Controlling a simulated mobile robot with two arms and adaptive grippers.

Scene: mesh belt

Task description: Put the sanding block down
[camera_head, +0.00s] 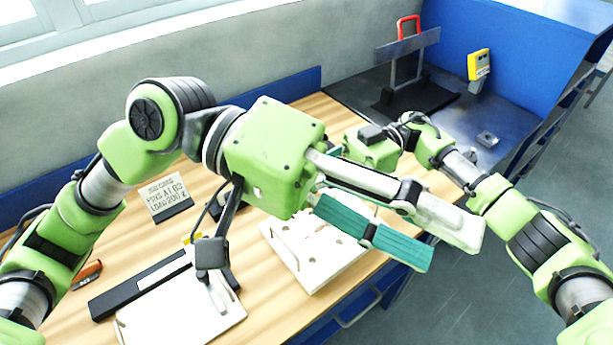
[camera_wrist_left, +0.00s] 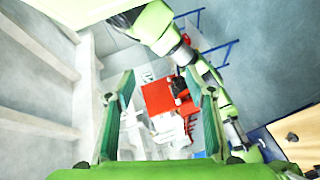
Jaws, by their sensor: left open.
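My left gripper (camera_head: 436,246) hangs above the near edge of the bench with its long fingers apart and nothing seen between them. Its two fingers also stand apart in the left wrist view (camera_wrist_left: 160,82). No sanding block can be made out for sure in either view. My right gripper (camera_head: 368,150) is behind the left one, over the far part of the bench. Its fingers are mostly covered, so its opening and anything in it are hidden.
The wooden bench (camera_head: 285,318) carries a white plate (camera_head: 330,262), a white board (camera_head: 150,325), a black bar (camera_head: 118,297), an orange-handled tool (camera_head: 87,273) and a sign (camera_head: 168,196). A red-handled frame (camera_head: 408,45) and yellow device (camera_head: 479,65) stand behind, near blue panels.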

